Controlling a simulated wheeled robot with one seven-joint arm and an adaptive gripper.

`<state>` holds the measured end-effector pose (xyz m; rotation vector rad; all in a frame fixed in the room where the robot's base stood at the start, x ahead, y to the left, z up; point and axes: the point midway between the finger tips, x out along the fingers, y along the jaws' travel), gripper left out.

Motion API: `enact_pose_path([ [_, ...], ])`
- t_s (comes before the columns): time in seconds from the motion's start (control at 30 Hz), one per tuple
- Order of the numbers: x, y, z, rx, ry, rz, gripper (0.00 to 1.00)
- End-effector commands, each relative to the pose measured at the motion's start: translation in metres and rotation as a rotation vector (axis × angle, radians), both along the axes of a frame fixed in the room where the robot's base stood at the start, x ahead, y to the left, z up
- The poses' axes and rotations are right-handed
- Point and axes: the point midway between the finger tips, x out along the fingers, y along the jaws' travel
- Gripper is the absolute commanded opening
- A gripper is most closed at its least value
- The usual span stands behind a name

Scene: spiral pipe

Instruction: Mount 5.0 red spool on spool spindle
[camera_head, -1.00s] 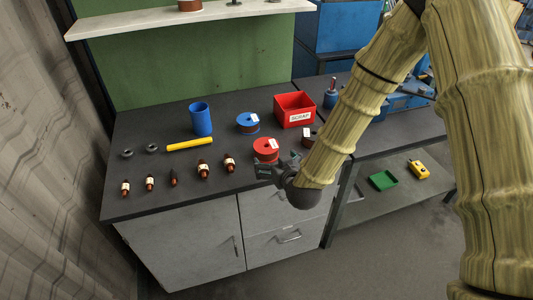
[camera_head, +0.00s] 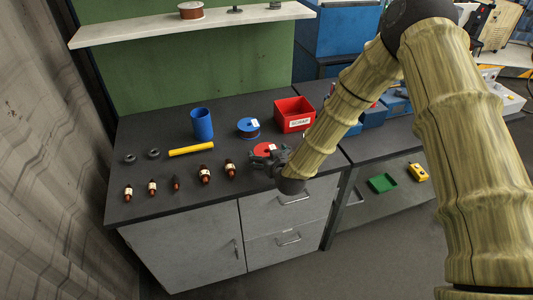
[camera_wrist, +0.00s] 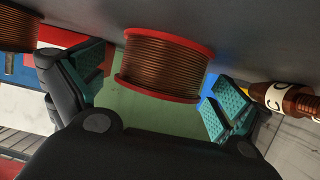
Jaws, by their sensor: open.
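The red spool (camera_head: 264,148) stands on the dark workbench, partly hidden behind my gripper (camera_head: 268,160). In the wrist view the red spool (camera_wrist: 164,66) shows copper-brown wire between two red flanges. My gripper (camera_wrist: 158,92) is open, with a teal-padded finger on either side of the spool. The spool lies between or just ahead of the fingertips; I cannot tell whether either pad touches it. I cannot make out the spool spindle; my arm covers part of the bench's right side.
A blue-flanged spool (camera_head: 248,128), a red scrap bin (camera_head: 294,114) and a blue cup (camera_head: 202,124) stand behind the red spool. A shelf (camera_head: 150,30) hangs above.

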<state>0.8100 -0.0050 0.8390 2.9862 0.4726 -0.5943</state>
Motion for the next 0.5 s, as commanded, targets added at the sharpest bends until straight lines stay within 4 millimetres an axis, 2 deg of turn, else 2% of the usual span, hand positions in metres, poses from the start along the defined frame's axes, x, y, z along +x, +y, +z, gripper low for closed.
enact_pose_path([
  [0.13, 0.0108, 0.0039, -0.0041, 0.000, 0.000, 0.001, 1.00],
  [0.4, 0.0128, 0.0047, -0.0061, 0.000, 0.001, 0.001, 1.00],
  [0.43, 0.0128, 0.0047, -0.0061, 0.000, 0.001, 0.001, 0.98],
  [0.5, 0.0128, 0.0047, -0.0060, 0.000, 0.000, 0.001, 0.85],
])
